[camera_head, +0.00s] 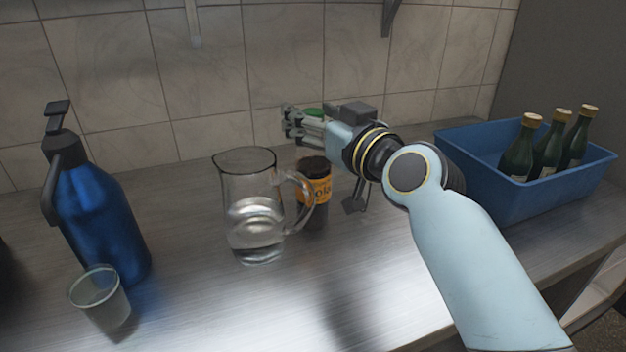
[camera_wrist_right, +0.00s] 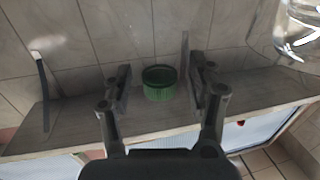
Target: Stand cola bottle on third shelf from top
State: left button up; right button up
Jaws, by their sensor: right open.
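A dark container with an orange label reading "ola" (camera_head: 318,191), which looks like the cola bottle, stands upright on the metal counter, partly hidden behind the glass pitcher's handle. My right gripper (camera_head: 291,124) is above and behind it, pointing left, apart from it. The right gripper also shows in the wrist view (camera_wrist_right: 160,92), its fingers spread open. A green round thing (camera_wrist_right: 161,82) shows between the fingers there; I cannot tell whether it is within the grip or beyond it. A bit of green (camera_head: 312,112) shows by the fingers in the head view. My left gripper is out of view.
The glass pitcher (camera_head: 250,205) with clear liquid stands close to the labelled container. A blue pump bottle (camera_head: 98,215) and a clear cup (camera_head: 103,297) are at left. A blue crate (camera_head: 480,175) with green bottles is at right. Metal brackets (camera_head: 193,22) hang on the tiled wall.

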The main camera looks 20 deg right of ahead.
jog(key=shift+c, duration=0.3)
grip_shut()
dwell(0.6)
